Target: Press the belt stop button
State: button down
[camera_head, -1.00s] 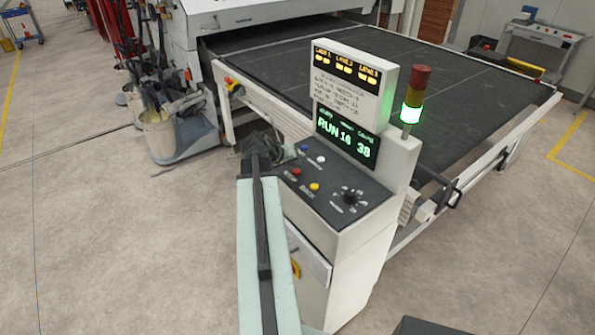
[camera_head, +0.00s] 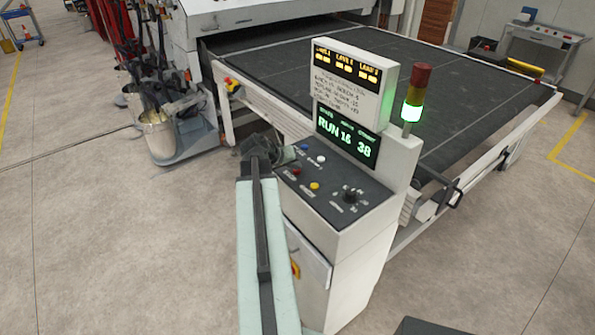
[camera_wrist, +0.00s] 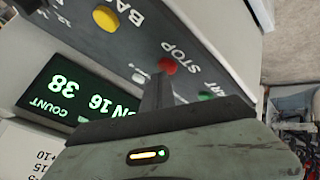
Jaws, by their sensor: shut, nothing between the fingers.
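The control panel's sloped top (camera_head: 330,202) carries a red button (camera_head: 296,171). The wrist view shows that red button (camera_wrist: 167,66) upside down, beside the printed word STOP. My gripper (camera_head: 284,153) is over the panel's left end in the head view, partly behind my arm. In the wrist view my gripper (camera_wrist: 157,82) is shut and empty, its dark fingertips pointing at the panel close to the red button. The button's face is uncovered there. I cannot tell the exact gap or whether they touch.
A green button (camera_wrist: 205,95), a yellow button (camera_head: 314,187), a white button (camera_head: 321,160) and a black knob (camera_head: 350,196) sit nearby. The display (camera_head: 347,140) reads RUN 16 38. A stack light (camera_head: 414,95) glows green. The conveyor (camera_head: 440,75) stands behind.

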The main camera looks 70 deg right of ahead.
aim_at(295, 171)
jog(key=shift+f, duration=0.3)
jog(key=shift+r, duration=0.1)
dwell(0.3)
jog(key=shift+r+p, duration=0.65)
jog(key=shift+r, duration=0.15)
notch_tip(295, 171, up, 5)
jog(key=p, duration=0.5)
jog(key=shift+r, duration=0.1)
